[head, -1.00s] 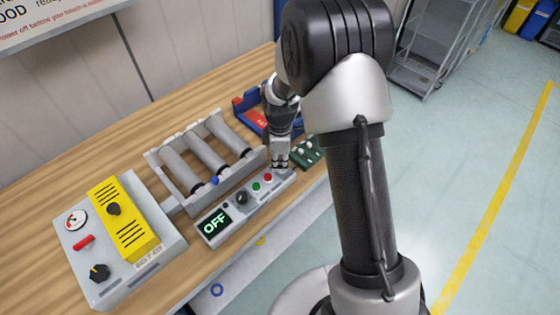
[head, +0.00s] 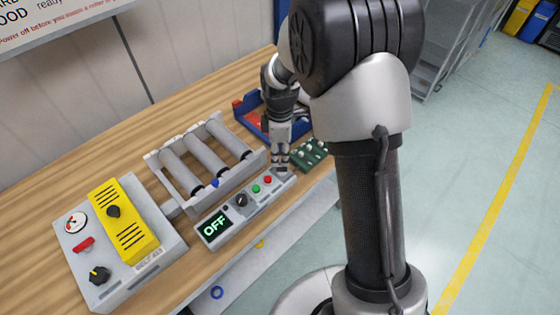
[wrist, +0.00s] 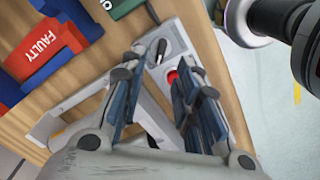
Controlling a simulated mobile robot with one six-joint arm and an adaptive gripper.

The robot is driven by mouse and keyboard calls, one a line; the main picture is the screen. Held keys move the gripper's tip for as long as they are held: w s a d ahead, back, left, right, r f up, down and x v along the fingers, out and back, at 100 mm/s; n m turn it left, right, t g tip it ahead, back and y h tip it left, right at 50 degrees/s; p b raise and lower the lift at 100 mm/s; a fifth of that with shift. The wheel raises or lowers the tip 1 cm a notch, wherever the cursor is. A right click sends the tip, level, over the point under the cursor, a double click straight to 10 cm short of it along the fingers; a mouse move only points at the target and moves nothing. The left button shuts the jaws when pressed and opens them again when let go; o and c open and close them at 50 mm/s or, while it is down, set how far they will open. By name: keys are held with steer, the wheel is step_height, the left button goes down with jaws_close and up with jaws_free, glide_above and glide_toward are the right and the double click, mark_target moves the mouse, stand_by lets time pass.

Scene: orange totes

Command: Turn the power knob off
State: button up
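The grey control panel (head: 220,238) lies at the table's front edge; its display (head: 214,226) reads OFF in green. A black knob (head: 241,200), a green button and a red button (head: 267,180) sit along it. My gripper (head: 281,167) points down over the panel's right end, past the red button. In the wrist view my gripper (wrist: 160,68) is open, with its fingers apart and nothing held. A small dark, silver-tipped control (wrist: 161,50) and the red button (wrist: 172,77) show around the gap between the fingertips. Contact with that control cannot be told.
A grey box (head: 125,285) with a yellow block and more black knobs stands at left. A roller rack (head: 205,160) lies behind the panel. A green board (head: 312,153) and a blue bin (head: 247,121), with a red FAULTY label in the wrist view, are close to my gripper.

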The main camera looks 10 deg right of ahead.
step_height(320, 180, up, 6)
steer(key=shift+r, duration=0.15)
stand_by(0.5)
step_height(320, 180, up, 7)
steer(key=m+t, duration=0.1)
steer(key=m, duration=0.2)
glide_above(280, 167)
steer(key=s, duration=0.4)
steer(key=s+r+m+t, duration=0.1)
steer(key=s+r+m, duration=0.4)
steer(key=s+r, duration=0.3)
steer(key=s+m+t, duration=0.2)
steer(key=s+m, duration=0.5)
steer(key=s, duration=0.7)
steer(key=shift+s+d+t, duration=0.2)
steer(key=shift+d+t, duration=0.1)
steer(key=shift+d, duration=0.1)
